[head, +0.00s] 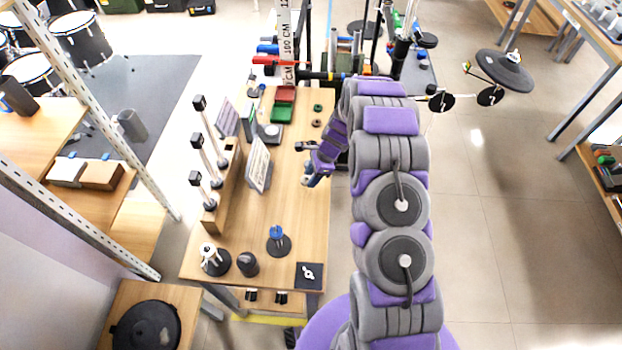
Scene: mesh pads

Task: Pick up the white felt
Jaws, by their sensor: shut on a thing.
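My gripper (311,178) is at the end of my grey and purple arm, over the right edge of the long wooden table (305,225). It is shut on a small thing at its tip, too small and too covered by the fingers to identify. Blue and pale patches show there. I cannot make out the white felt for certain. A white piece (208,250) stands on a round black base at the table's near left.
A blue-topped stand (277,235), a dark cup (248,263) and a black square with a white mark (308,273) are at the table's near end. Several posts rise from a wooden block (222,195). Red and green trays (280,103) lie farther back. Open floor (480,240) is on the right.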

